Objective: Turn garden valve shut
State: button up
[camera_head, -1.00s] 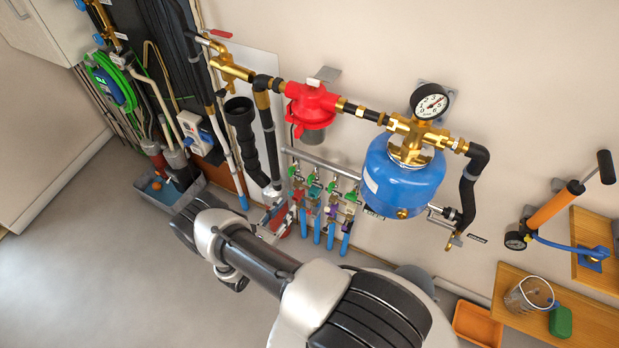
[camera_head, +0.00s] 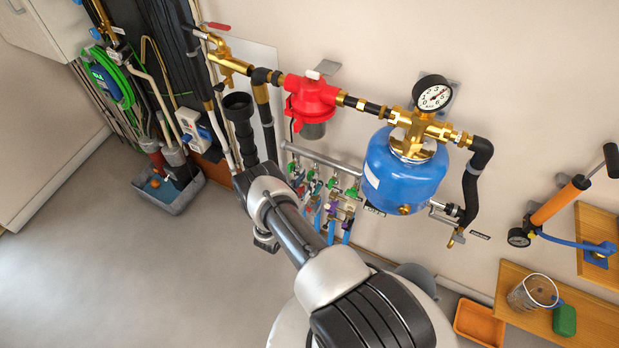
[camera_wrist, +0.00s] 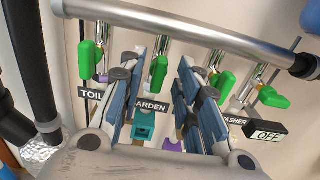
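The garden valve has a green handle (camera_wrist: 158,73) hanging down below the silver pipe in the wrist view, above the partly covered label reading "ARDEN" (camera_wrist: 151,106). My gripper (camera_wrist: 163,85) is open, with one blue-grey finger on each side of this handle's line. A gap shows between handle and fingers, and I cannot tell how deep the fingers reach. In the head view the manifold (camera_head: 345,166) is on the wall below the red regulator, and my arm hides most of my gripper.
In the wrist view, the toilet valve's green handle (camera_wrist: 100,62) is left of the fingers. A blue tank (camera_head: 402,180) stands right of the manifold.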

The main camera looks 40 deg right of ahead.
jog(key=shift+x, duration=1.25)
jog(key=shift+c, duration=0.3)
grip_shut()
